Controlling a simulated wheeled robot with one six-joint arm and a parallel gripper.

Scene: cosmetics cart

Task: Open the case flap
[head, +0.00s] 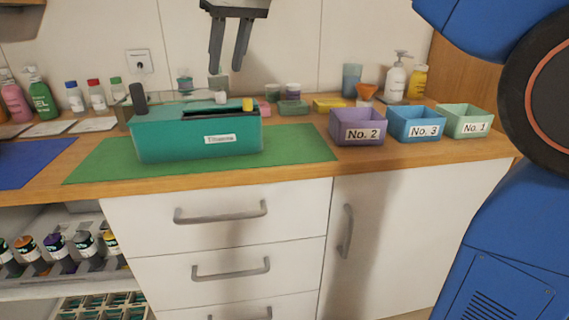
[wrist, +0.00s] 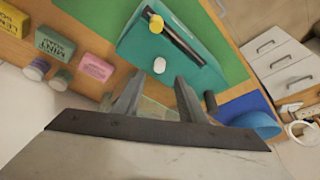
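The teal case (head: 180,142) stands on the green mat (head: 298,148), with a white label on its front. Its top has a long dark slot or bar, a yellow knob (head: 247,104) and a small white knob (head: 221,97). A dark upright post (head: 138,98) shows at its left end. The case also shows in the wrist view (wrist: 193,68). I cannot tell which top part is the flap; no raised flap is clear. My gripper (head: 228,70) points down above the case, apart from it. Its fingers (wrist: 158,85) are spread with nothing between them.
Purple (head: 357,127), blue (head: 415,124) and pale green (head: 466,121) bins stand to the right. Bottles (head: 74,97) stand at the back left, and small boxes (head: 293,107) lie behind the case. A blue mat (head: 30,163) lies left. The green mat's right part is clear.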

